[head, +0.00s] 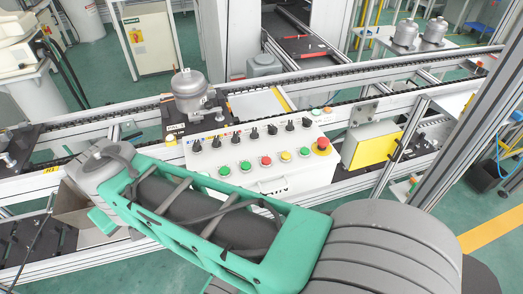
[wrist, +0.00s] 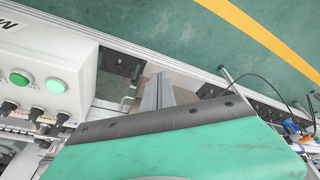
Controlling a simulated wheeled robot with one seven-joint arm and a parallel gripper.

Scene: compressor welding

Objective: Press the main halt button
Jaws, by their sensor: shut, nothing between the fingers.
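The main halt button (head: 322,144) is a large red mushroom button on a yellow base, at the right end of the white control panel (head: 306,176). It stands higher than the small round buttons in its row. It is outside the wrist view, where only part of the panel (wrist: 75,55) shows, with two green buttons. My gripper (wrist: 158,90) shows as two grey fingers together, shut and empty, beyond the teal housing. In the head view the fingers are hidden; my arm reaches to the left of the panel, well away from the halt button.
The panel has a row of black knobs (head: 254,133) above green, red and yellow buttons. A metal compressor (head: 189,92) stands behind it on the conveyor. A yellow-faced box (head: 374,147) is right of the halt button. Aluminium rails (head: 130,114) run alongside. My arm covers the panel's lower front.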

